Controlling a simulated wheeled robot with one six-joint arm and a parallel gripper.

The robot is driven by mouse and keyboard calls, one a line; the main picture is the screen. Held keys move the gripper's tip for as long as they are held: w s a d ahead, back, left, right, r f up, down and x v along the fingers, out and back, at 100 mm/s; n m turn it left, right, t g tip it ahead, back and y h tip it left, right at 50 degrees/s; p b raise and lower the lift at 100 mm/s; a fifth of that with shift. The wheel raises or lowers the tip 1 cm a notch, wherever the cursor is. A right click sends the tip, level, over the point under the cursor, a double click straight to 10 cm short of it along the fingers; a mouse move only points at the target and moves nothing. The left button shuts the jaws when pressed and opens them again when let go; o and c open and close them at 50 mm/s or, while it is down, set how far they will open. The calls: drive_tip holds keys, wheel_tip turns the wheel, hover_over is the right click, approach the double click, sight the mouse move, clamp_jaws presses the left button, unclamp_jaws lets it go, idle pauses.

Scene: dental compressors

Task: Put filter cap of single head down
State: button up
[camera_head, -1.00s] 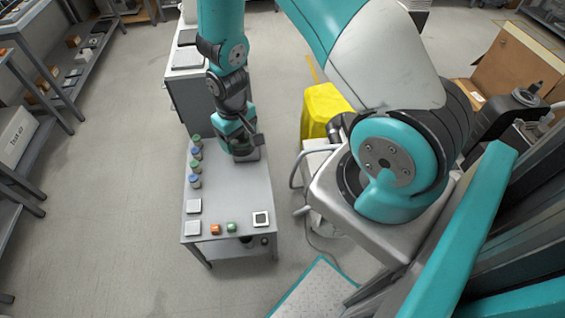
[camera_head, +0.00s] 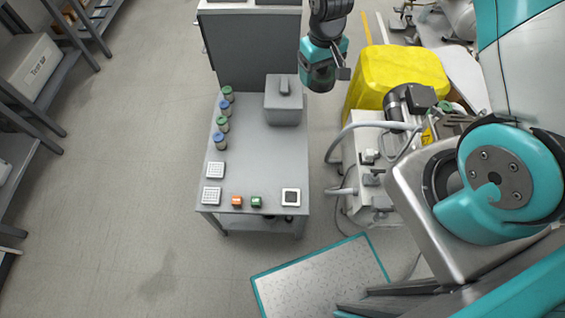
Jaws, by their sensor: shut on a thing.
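My gripper (camera_head: 326,80), at the end of the teal and black arm, hangs at the top centre, near the right edge of the grey table (camera_head: 260,160). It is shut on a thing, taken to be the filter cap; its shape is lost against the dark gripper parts. The compressor (camera_head: 408,100), with its dark motor, stands right of the table, partly behind my arm. I cannot tell which part of it is the single head.
The table's middle is bare. A yellow cover (camera_head: 395,72) stands behind the compressor.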

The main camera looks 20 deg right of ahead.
sight(281, 153)
drive_tip(key=w+a+f+n+b, duration=0.3)
drive_tip(key=f+b, duration=0.7)
drive_tip(key=b, duration=0.8)
drive_tip(key=w+a+f+b, duration=0.4)
drive_tip(key=f+b, duration=0.6)
drive_tip(key=b, duration=0.7)
drive_tip(key=f+b, duration=0.2)
drive_tip(key=f, duration=0.4)
drive_tip(key=s+f+b, duration=0.1)
drive_tip(key=f+b, duration=0.2)
drive_tip(key=f, duration=0.4)
drive_tip(key=a+f+b, duration=0.1)
drive_tip(key=f+b, duration=0.2)
drive_tip(key=f, duration=0.3)
drive_tip(key=shift+s+f, duration=0.2)
drive_tip(key=shift+f, duration=0.2)
drive_tip(key=shift+f+b, duration=0.15)
drive_tip(key=shift+b, duration=0.15)
drive_tip(key=o, duration=0.9)
